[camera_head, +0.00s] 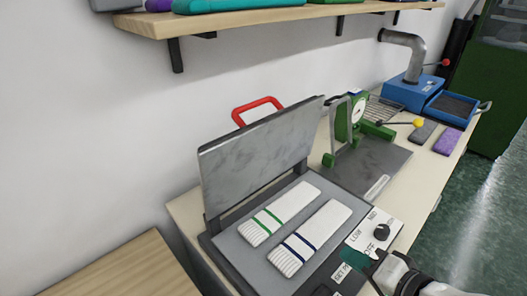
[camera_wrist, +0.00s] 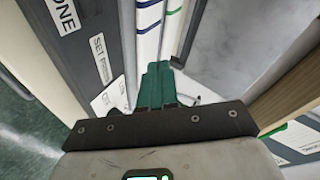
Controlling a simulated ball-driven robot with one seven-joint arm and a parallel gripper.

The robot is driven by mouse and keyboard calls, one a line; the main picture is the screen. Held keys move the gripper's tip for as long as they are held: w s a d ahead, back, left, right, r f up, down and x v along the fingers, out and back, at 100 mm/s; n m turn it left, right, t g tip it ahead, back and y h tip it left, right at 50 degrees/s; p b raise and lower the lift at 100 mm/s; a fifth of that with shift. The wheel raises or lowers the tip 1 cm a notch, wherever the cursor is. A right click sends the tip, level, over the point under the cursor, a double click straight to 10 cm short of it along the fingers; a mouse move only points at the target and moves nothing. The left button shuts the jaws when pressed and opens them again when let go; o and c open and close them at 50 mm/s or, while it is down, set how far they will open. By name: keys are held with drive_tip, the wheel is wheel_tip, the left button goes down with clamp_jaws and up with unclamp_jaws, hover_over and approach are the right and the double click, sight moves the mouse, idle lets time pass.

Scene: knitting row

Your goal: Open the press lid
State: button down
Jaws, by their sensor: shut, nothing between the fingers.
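The press lid (camera_head: 258,150) is a grey plate with a red handle (camera_head: 256,108) at its upper edge. It stands raised, roughly upright, at the back of the press base (camera_head: 236,236). Two white ribbed knitted pieces (camera_head: 280,212) with green and navy stripes lie on the open bed; they show partly in the wrist view (camera_wrist: 148,38). My gripper (camera_head: 371,254) is at the front right of the press, near its control panel (camera_head: 374,230), apart from the lid and handle. Its green fingers (camera_wrist: 157,84) are shut and empty.
A green gauge device (camera_head: 350,122) on a dark plate (camera_head: 372,165) stands right of the press. Beyond it are a blue machine (camera_head: 408,92) with a pipe, and grey and purple blocks (camera_head: 447,141). A wooden shelf (camera_head: 240,20) overhangs the back wall. Green floor lies at right.

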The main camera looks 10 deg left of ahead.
drive_tip(key=w+a+r+m+t+y+b, duration=0.1)
drive_tip(key=w+a+r+t+y+b, duration=0.2)
drive_tip(key=a+r, duration=0.4)
drive_tip(key=m+y, duration=0.1)
drive_tip(key=y, duration=0.3)
approach(247, 132)
drive_tip(key=shift+g, duration=0.3)
drive_tip(key=p+x, duration=0.1)
drive_tip(key=x, duration=0.5)
drive_tip(key=shift+w+a, duration=0.25)
drive_tip(key=shift+w, duration=0.1)
drive_tip(key=w+a+p, duration=0.1)
drive_tip(key=p, duration=0.1)
drive_tip(key=w+a+r+g+p, duration=0.1)
drive_tip(key=p, duration=0.2)
drive_tip(key=shift+a+r+h+p, duration=0.2)
drive_tip(key=shift+r+h+p, duration=0.05)
drive_tip(key=shift+h+p, duration=0.15)
drive_tip(key=a+p, duration=0.1)
drive_tip(key=w+a+h+p, duration=0.1)
drive_tip(key=p, duration=0.1)
drive_tip(key=shift+w+r+g, duration=0.15)
drive_tip(key=shift+g, duration=0.25)
drive_tip(key=shift+w+a+g+h+p, duration=0.35)
drive_tip(key=shift+w+a+p, duration=0.25)
drive_tip(key=shift+p, duration=0.5)
